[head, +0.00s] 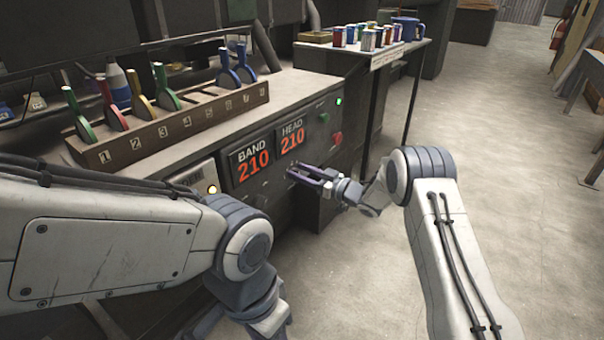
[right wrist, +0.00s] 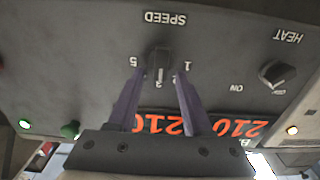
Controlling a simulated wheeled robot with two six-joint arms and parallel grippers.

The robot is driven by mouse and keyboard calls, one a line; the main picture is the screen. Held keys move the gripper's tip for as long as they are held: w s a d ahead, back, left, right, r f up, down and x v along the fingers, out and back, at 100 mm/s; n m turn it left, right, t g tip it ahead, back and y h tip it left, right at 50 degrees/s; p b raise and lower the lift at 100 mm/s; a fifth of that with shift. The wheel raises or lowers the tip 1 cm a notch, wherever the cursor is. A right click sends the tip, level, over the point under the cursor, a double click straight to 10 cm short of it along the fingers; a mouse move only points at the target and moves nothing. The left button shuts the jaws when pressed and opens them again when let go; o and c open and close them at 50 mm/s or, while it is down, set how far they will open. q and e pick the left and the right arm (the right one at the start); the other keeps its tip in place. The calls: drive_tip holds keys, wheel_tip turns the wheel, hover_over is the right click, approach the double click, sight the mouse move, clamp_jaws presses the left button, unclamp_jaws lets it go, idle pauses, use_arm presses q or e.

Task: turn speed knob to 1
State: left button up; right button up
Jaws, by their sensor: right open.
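The black speed knob (right wrist: 160,62) shows in the right wrist view, which is upside down, under the printed word SPEED. Its bar stands about vertical in that picture, in line with the mark 3; the 1 lies to its right and the 5 to its left. My right gripper (right wrist: 159,73) is open, its two purple fingertips on either side of the knob; I cannot tell whether they touch it. In the head view my right gripper (head: 294,171) is at the front panel and the knob cannot be made out. My left arm is in view, but its gripper is not.
A heat knob (right wrist: 278,74) sits beside the speed knob. The BAND and HEAD displays (head: 272,152) both read 210. A green button and a red button (head: 337,138) are on the panel's right. Coloured levers (head: 165,90) stand on top. The floor at right is open.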

clamp_jaws()
drive_tip(key=shift+n, duration=0.3)
drive_tip(key=shift+s+a+f+n+b, duration=0.15)
drive_tip(key=shift+s+f+n+b, duration=0.15)
drive_tip(key=shift+n+b, duration=1.8)
drive_tip(key=shift+s+a+f+n+b, duration=0.25)
drive_tip(key=shift+n+b, duration=0.9)
drive_tip(key=shift+n, duration=1.9)
drive_tip(key=shift+s+a+f+n+b, duration=0.1)
drive_tip(key=shift+s+f+n+b, duration=0.2)
drive_tip(key=shift+n+b, duration=1.8)
drive_tip(key=shift+w+d+n+p, duration=0.1)
drive_tip(key=shift+n+p, duration=0.4)
drive_tip(key=shift+n, duration=0.05)
unclamp_jaws()
